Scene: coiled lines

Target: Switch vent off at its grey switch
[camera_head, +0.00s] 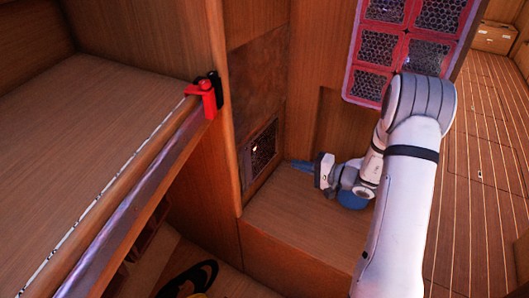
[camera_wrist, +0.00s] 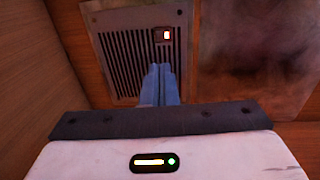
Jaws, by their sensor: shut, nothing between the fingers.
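The vent (camera_head: 264,142) is a slatted grey panel low on the wooden wall, left of my gripper in the head view. In the wrist view the vent (camera_wrist: 124,62) fills the upper left. Its small switch (camera_wrist: 158,36) is a dark square with a lit whitish-orange mark, near the panel's upper right there. A bright spot shows on the vent in the head view too. My gripper (camera_head: 294,164) points at the vent with its blue fingers together and empty. In the wrist view the fingertips (camera_wrist: 160,69) appear just below the switch; I cannot tell whether they touch the panel.
A wooden ledge (camera_head: 303,222) lies under my gripper. A bunk or shelf (camera_head: 95,125) with a red clamp (camera_head: 204,97) on its edge stands left. A framed mesh panel (camera_head: 408,43) hangs above my arm. Dark coiled line (camera_head: 190,277) lies at the bottom. Open floor runs right.

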